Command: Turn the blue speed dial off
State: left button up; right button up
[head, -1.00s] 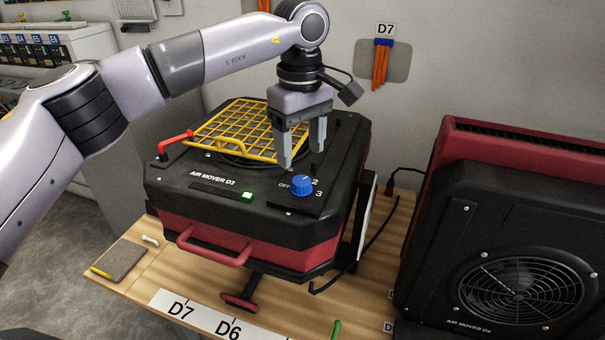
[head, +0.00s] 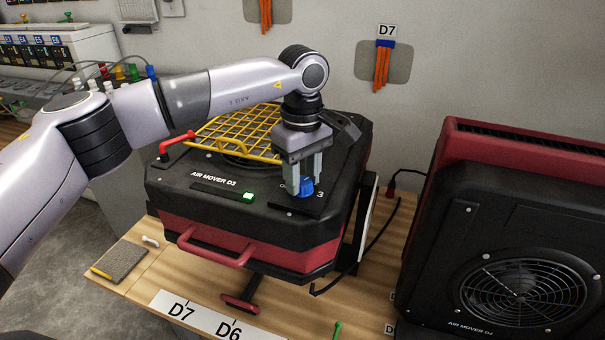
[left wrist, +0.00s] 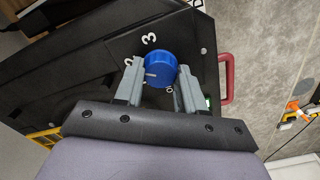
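The blue speed dial (head: 307,187) sits on the black top panel of the air mover marked D3 (head: 165,180). My left gripper (head: 305,188) points down over it, with one finger on each side of the dial. In the left wrist view the dial (left wrist: 160,69) shows between the two grey fingertips (left wrist: 160,75). The fingers stand apart; I cannot tell whether they touch the dial. A pale mark on the dial points roughly toward a partly covered numeral, probably 2. The 3 is visible; the OFF label is mostly hidden. My right gripper is not in view.
A green light (head: 248,197) is lit near the dial. A yellow grille (head: 235,130) and a red lever (head: 177,143) are on top of the air mover. A second air mover, D4 (head: 450,250), stands at the right. A dark cable hangs between them.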

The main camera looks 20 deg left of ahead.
pick_arm(q)
jog(key=shift+n, duration=0.4)
jog(key=shift+n+p, duration=0.3)
jog(key=shift+n, duration=0.3)
jog(key=n, duration=0.2)
jog(key=shift+n, duration=0.3)
jog(key=n+p, duration=0.1)
jog(key=n, duration=0.2)
jog(key=shift+n, duration=0.3)
jog(key=n, duration=0.3)
jog(key=shift+n, duration=0.3)
jog(key=n+p, duration=0.1)
jog(key=n, duration=1.1)
jog(key=shift+p, duration=0.35)
